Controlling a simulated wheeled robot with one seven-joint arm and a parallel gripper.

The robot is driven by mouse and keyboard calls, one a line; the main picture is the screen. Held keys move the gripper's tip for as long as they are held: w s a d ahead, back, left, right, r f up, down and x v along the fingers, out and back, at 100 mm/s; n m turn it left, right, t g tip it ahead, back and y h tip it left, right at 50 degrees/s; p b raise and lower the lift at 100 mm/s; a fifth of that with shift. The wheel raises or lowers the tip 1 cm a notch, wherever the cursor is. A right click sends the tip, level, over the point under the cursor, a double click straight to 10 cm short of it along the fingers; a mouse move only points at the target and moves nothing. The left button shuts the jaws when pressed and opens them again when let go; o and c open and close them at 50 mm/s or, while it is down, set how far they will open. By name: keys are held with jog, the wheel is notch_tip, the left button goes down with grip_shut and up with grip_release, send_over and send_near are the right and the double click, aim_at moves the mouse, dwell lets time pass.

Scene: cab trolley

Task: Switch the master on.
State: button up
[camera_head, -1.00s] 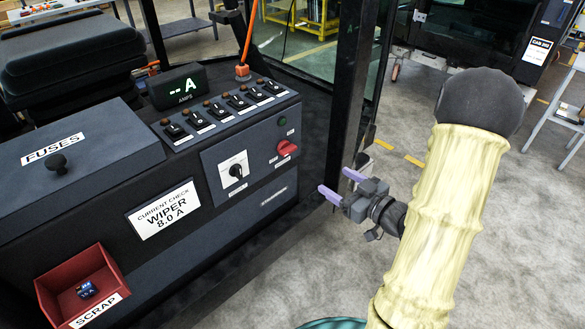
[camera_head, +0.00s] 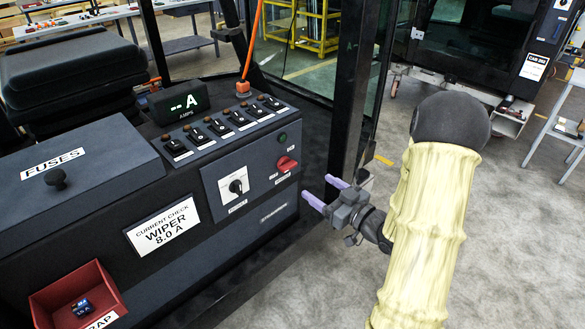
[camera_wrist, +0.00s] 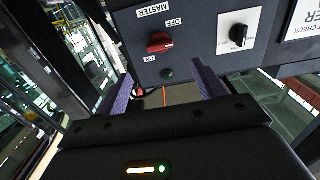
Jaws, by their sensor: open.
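The master switch is a red rotary knob (camera_head: 286,164) on the right end of the console's front panel, with a small dark green lamp (camera_head: 282,137) above it. In the wrist view the red knob (camera_wrist: 160,43) appears upside down between MASTER/OFF and ON labels, and the lamp (camera_wrist: 167,74) looks unlit. The knob's handle lies roughly crosswise; I cannot tell its exact setting. My gripper (camera_head: 325,192) is open and empty, to the right of the knob and slightly lower, apart from the panel. Its purple fingers (camera_wrist: 207,82) point toward the console.
A black selector knob (camera_head: 236,187) sits left of the master. Several rocker switches (camera_head: 220,127) and an amps display (camera_head: 180,103) are on top. A dark cab post (camera_head: 350,95) stands close behind my gripper. A red scrap bin (camera_head: 50,297) with a blue fuse is at lower left.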

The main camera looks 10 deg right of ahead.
aim_at(291, 168)
jog(key=p+x, duration=0.1)
jog(key=x, duration=0.9)
jog(key=shift+w+a, duration=0.1)
jog(key=shift+w, duration=0.15)
jog(key=shift+w+a, duration=0.1)
jog(key=shift+a, duration=0.05)
jog(key=shift+c, duration=0.2)
jog(key=c, duration=0.9)
